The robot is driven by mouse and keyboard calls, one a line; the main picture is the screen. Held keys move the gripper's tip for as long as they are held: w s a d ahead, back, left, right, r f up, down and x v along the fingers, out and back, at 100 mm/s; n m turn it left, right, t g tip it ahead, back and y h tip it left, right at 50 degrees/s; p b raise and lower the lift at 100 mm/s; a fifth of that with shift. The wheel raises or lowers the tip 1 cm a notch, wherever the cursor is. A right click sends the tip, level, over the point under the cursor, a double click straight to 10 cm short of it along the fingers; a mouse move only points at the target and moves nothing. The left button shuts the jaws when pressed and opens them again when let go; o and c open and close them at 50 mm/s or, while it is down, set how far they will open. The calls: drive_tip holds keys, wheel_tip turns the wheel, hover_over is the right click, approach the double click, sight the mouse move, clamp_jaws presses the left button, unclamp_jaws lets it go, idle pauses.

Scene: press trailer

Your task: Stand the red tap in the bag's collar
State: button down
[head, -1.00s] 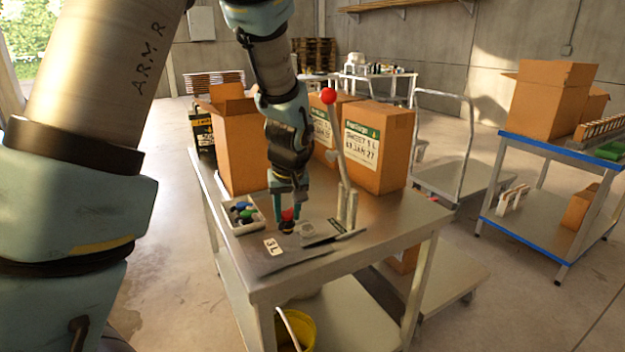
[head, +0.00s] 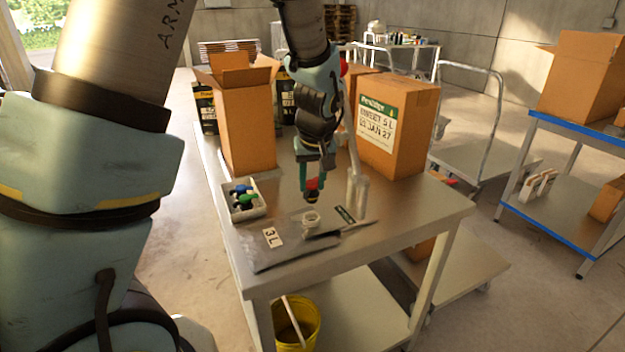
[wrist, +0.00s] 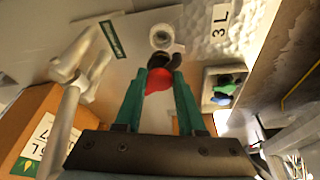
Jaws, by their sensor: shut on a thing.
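My gripper (head: 313,187) is shut on the red tap (head: 314,184), which also shows between the fingers in the wrist view (wrist: 158,79). The tap's dark lower part points down, above the bag's pale round collar (head: 311,219). In the head view a small gap shows between tap and collar. In the wrist view the collar (wrist: 162,37) is open and empty, just beyond the tap's dark end. The flat silver-grey bag (head: 265,255) lies on the table with a "3 L" label (head: 272,237).
A tray of coloured taps (head: 243,200) stands left of the bag. A grey upright lever stand (head: 357,185) is close at the right of my gripper. Cardboard boxes (head: 246,130) (head: 397,125) stand behind. The steel table's (head: 410,215) right front is clear.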

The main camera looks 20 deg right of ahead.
sight(313, 194)
drive_tip(key=shift+f+b, duration=1.8)
drive_tip(key=shift+f, duration=0.8)
drive_tip(key=shift+f, duration=0.25)
drive_tip(key=shift+c, duration=2.1)
unclamp_jaws()
drive_tip(key=shift+r, duration=0.15)
